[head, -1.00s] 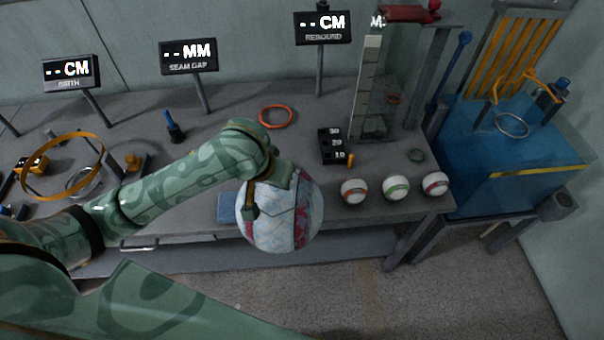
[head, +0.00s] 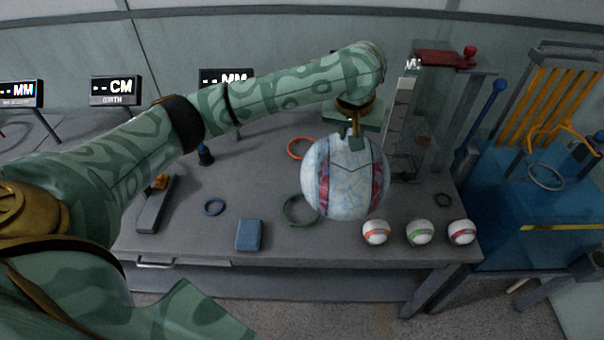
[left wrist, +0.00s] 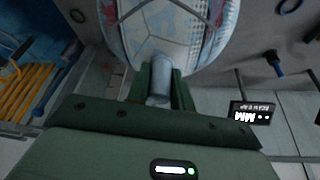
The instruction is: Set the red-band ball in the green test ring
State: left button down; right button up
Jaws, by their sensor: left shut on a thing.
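The red-band ball (head: 343,182) is large and white with pale blue patterning and red bands at its sides. My left gripper (head: 354,138) is shut on its top and holds it, with the ball hanging below. In the left wrist view the ball (left wrist: 165,35) fills the top, and a grey cylinder shows between the gripper fingers (left wrist: 160,85). The dark green ring (head: 286,208) lies on the table at the ball's lower left, its right part hidden behind the ball. The gap between ball and table cannot be told. My right gripper is out of view.
A clear column (head: 400,115) stands behind.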

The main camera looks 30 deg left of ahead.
aim_at(323, 139)
pick_arm(q)
jog(key=a+f+b, duration=0.1)
jog(key=a, duration=0.1)
jog(key=a+f+b, duration=0.1)
jog(key=a, duration=0.1)
jog(key=a+f+b, duration=0.1)
jog(key=a, duration=0.1)
jog(key=shift+s+a+f, duration=0.1)
jog(key=shift+a+f, duration=0.2)
jog(key=shift+a, duration=0.05)
jog(key=a+f+b, duration=0.5)
jog(key=f+b, duration=0.2)
jog(key=f, duration=0.1)
jog(key=shift+a+f, duration=0.3)
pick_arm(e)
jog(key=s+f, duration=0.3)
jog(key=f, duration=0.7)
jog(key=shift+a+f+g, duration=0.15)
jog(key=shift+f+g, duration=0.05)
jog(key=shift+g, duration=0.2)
pick_arm(q)
jog(key=c, duration=1.2)
grip_release()
jog(key=shift+s+f, duration=0.1)
jog(key=shift+f, duration=0.1)
jog(key=shift+c, duration=0.2)
